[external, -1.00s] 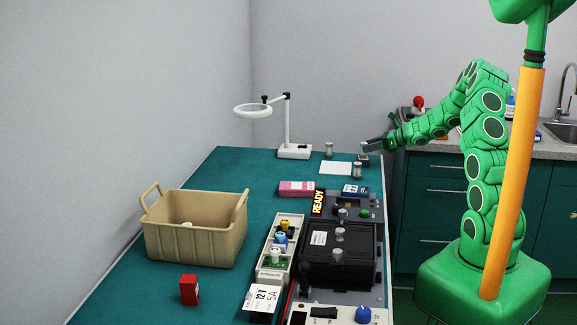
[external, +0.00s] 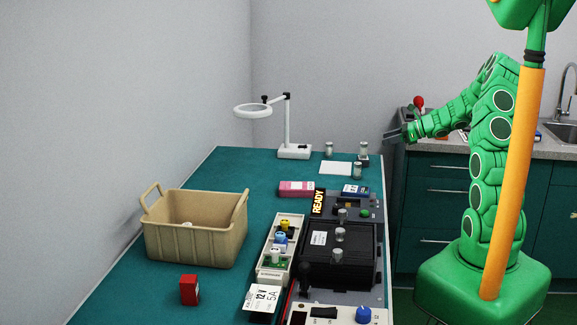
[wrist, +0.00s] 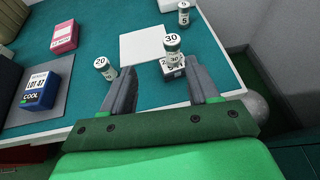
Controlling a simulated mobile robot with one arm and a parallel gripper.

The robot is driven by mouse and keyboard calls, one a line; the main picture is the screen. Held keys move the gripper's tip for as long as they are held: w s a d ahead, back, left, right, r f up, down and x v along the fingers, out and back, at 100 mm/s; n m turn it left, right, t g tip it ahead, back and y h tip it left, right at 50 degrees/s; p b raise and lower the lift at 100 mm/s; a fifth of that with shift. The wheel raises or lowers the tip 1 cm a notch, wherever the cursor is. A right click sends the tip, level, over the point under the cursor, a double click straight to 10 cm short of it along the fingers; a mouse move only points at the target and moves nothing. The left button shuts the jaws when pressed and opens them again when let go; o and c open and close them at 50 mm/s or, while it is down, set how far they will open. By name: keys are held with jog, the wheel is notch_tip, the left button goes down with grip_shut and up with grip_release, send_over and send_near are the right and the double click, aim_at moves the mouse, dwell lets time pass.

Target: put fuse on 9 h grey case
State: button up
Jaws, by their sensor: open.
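A cylindrical fuse marked 30 (wrist: 172,45) stands upright on a small case (wrist: 178,72) with a dark body and white label; its print is partly hidden. In the external view this fuse (external: 364,148) is atop the small case (external: 363,161) at the table's far right corner. My gripper (external: 392,136) is to the right of them, clear of the fuse. In the wrist view my gripper (wrist: 162,78) is open, its fingers apart and empty, with the fuse and case beyond and between the fingertips.
Fuses marked 20 (wrist: 104,67) and 5 (wrist: 184,14) stand nearby, beside a white sheet (wrist: 148,43). A blue box (wrist: 38,82) and pink box (wrist: 64,37) lie leftward. A magnifier lamp (external: 287,125), tan bin (external: 190,243) and black test unit (external: 345,262) occupy the table.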

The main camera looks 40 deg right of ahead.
jog(key=s+a+r+n+g, duration=0.3)
jog(key=s+a+n, duration=0.25)
jog(key=a, duration=0.35)
jog(key=s+a+r+n+g, duration=0.35)
jog(key=s+a+n, duration=0.2)
jog(key=a, duration=0.45)
jog(key=s+a+r+n+g, duration=0.3)
jog(key=s+a+r+n, duration=0.15)
jog(key=s+a, duration=0.35)
jog(key=s+a+n+g+h, duration=0.25)
jog(key=s+n, duration=0.45)
jog(key=s, duration=0.6)
jog(key=s+d+n+h, duration=0.5)
jog(key=s, duration=0.7)
jog(key=shift+d+f+h, duration=0.15)
jog(key=shift+h, duration=0.2)
